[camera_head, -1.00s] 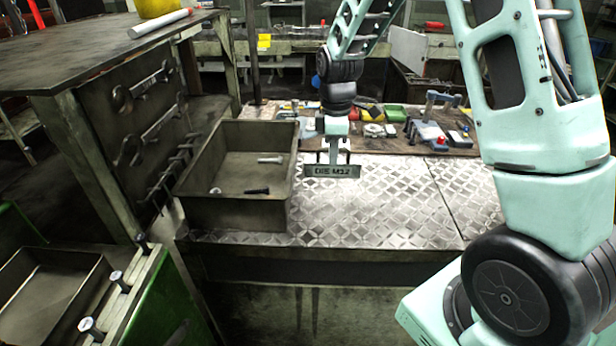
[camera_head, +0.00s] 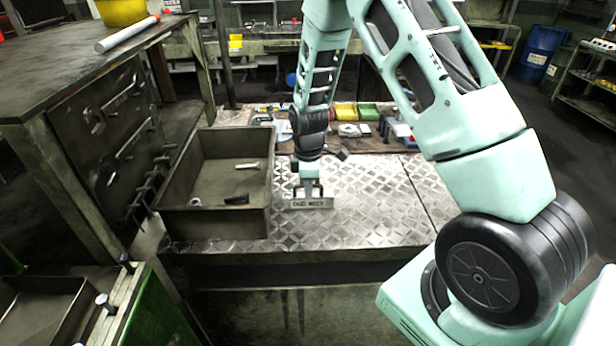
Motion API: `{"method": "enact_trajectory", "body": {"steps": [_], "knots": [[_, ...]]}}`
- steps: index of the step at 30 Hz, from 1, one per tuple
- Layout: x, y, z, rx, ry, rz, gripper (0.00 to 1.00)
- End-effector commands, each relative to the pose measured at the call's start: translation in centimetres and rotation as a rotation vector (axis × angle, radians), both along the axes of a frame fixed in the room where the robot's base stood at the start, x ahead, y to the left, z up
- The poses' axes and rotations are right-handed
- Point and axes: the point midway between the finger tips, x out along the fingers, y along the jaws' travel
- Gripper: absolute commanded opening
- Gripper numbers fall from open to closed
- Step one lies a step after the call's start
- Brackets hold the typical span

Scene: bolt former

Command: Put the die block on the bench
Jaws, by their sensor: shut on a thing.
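The die block (camera_head: 312,203) is a grey bar with dark lettering on its front face, which read "DIE M12" in the earlier frame. My gripper (camera_head: 308,192) is shut on it from above and points straight down. The bench (camera_head: 370,205) has a bright diamond-plate metal top. The block is low over this top, just right of the metal bin; I cannot tell whether its underside touches the plate.
A deep metal bin (camera_head: 268,190) stands on the bench's left part, with a few bolts or nuts inside. Tools and small coloured bins (camera_head: 368,111) lie along the back. The diamond plate right of the block is clear. A dark worktable (camera_head: 60,70) stands at left.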

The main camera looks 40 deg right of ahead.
Motion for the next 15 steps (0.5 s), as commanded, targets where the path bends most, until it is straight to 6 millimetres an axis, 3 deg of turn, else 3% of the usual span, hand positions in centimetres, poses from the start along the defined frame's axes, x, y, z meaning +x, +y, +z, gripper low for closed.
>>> {"method": "enact_trajectory", "body": {"steps": [12, 13, 15], "knots": [[0.16, -0.03, -0.29, -0.001, -0.004, 0.0, 0.0], [0.04, -0.02, -0.38, 0.0, -0.001, 0.0, 0.16], [0.03, -0.01, -0.33, 0.0, -0.001, 0.0, 0.32]]}}
